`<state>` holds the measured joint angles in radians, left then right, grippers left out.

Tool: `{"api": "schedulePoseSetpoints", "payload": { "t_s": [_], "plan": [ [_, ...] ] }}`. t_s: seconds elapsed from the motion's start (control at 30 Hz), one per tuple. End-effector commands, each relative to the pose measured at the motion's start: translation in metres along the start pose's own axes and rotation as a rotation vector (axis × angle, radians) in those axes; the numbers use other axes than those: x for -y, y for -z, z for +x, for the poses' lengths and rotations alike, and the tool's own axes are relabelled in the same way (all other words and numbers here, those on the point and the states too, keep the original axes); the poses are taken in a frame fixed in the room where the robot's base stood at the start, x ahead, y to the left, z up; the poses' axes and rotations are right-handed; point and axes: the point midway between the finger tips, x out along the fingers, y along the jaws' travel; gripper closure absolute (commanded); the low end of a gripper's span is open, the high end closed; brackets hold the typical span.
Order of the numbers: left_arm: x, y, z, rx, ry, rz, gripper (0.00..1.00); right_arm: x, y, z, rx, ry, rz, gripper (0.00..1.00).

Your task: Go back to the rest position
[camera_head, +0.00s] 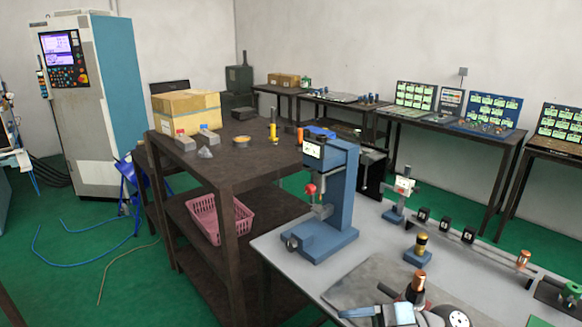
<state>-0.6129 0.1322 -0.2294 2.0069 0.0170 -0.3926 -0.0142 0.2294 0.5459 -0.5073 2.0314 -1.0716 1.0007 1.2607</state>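Neither of my grippers shows clearly in the head view. A metal device with a copper-coloured upright part (418,281) and a pale cylinder (402,314) stands at the bottom edge on the grey work table (283,248). The lower part of this device is cut off by the frame, and I cannot tell if it is the indexing chuck. A blue bench press (340,200) with a red knob stands upright at the table's left part.
A dark shelf table (240,165) left of the work table bears cardboard boxes (185,108) and small parts. A pink basket (220,216) sits on its lower shelf. A tall blue-white machine cabinet (110,100) stands at the back left.

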Motion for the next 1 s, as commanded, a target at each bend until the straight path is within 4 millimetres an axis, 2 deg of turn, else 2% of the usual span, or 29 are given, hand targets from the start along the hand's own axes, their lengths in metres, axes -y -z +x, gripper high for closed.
{"api": "schedulePoseSetpoints", "payload": {
  "t_s": [0.03,0.1,0.23,0.33,0.37,0.4,0.47,0.5,0.6,0.7,0.83,1.0],
  "plan": [
    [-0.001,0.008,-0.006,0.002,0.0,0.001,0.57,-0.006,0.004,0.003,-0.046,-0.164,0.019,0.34],
    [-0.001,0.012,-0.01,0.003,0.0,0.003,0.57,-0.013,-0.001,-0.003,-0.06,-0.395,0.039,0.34],
    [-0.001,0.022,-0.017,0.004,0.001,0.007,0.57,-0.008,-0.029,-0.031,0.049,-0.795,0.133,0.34],
    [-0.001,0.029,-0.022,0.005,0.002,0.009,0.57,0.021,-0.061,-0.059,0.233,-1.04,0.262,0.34],
    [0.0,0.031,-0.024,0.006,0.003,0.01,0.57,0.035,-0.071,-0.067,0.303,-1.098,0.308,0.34],
    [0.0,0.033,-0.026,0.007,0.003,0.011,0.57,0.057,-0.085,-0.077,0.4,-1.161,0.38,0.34],
    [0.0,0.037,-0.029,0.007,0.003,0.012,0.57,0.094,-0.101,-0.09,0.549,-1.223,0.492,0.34],
    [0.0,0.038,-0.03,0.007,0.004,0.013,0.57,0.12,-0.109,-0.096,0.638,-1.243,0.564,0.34],
    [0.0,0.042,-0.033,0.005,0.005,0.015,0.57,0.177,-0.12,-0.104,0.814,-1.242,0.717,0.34],
    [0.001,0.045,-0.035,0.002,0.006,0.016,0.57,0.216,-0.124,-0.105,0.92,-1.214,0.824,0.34],
    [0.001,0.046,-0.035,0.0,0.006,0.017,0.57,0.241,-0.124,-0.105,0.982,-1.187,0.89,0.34],
    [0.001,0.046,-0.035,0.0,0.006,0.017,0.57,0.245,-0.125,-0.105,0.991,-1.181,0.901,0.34]
  ]
}}
